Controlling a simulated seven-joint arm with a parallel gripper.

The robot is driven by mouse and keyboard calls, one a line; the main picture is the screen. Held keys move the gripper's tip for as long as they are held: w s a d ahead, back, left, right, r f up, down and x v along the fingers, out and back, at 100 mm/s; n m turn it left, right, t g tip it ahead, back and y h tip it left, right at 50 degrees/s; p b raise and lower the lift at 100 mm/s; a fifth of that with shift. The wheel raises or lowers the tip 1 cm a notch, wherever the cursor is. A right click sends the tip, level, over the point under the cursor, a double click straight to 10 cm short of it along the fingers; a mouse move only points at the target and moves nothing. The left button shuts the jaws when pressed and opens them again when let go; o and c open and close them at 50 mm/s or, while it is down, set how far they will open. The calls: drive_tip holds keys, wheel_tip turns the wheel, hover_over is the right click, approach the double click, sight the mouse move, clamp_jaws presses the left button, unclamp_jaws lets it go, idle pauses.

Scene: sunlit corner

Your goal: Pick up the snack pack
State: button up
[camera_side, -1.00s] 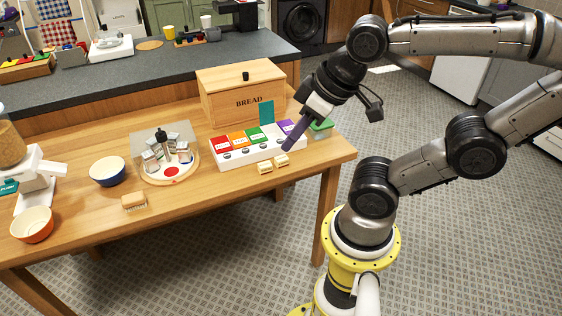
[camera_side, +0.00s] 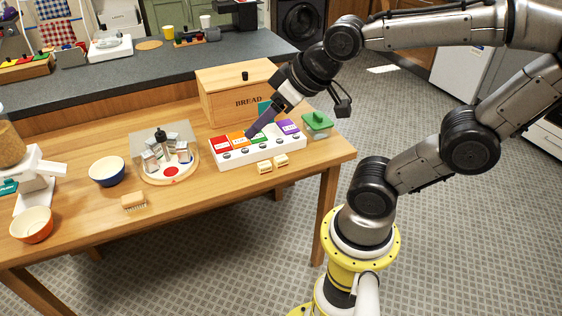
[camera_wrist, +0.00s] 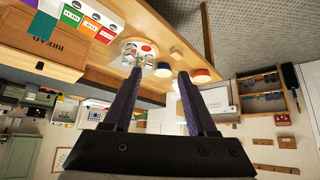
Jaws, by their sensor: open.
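A white tray (camera_side: 262,152) holds a row of labelled red (camera_side: 221,143), orange (camera_side: 237,138), green and purple (camera_side: 288,127) packs in front of the bread box. I cannot tell for sure which item is the snack pack. My gripper (camera_side: 250,134) reaches down over the row, its dark purple fingers near the orange and green packs and partly covering them. In the wrist view my gripper (camera_wrist: 158,84) has its fingers apart with nothing between them. The tray's labelled packs (camera_wrist: 88,27) show at upper left there, off to the side of the fingers.
The wooden bread box (camera_side: 232,92) stands close behind the tray. Two small cream blocks (camera_side: 272,164) lie in front. A green-lidded container (camera_side: 317,122) is right.

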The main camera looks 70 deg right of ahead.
drive_tip(key=w+d+f+m+h, duration=0.1)
drive_tip(key=w+d+f+m, duration=0.15)
drive_tip(key=w+d, duration=0.25)
drive_tip(key=m+g+h, duration=0.2)
drive_tip(key=m+g, duration=0.2)
drive_tip(key=m, duration=0.1)
approach(281, 158)
drive_tip(key=x, duration=0.3)
drive_tip(key=shift+w+d+f, duration=0.15)
drive_tip(key=shift+d+f, duration=0.1)
drive_tip(key=shift+d, duration=0.1)
drive_tip(key=shift+a+x, duration=0.15)
drive_tip(key=shift+x, duration=1.2)
drive_tip(key=shift+a+x, duration=0.1)
drive_tip(key=shift+x, duration=1.25)
drive_tip(key=shift+f, duration=0.15)
clamp_jaws()
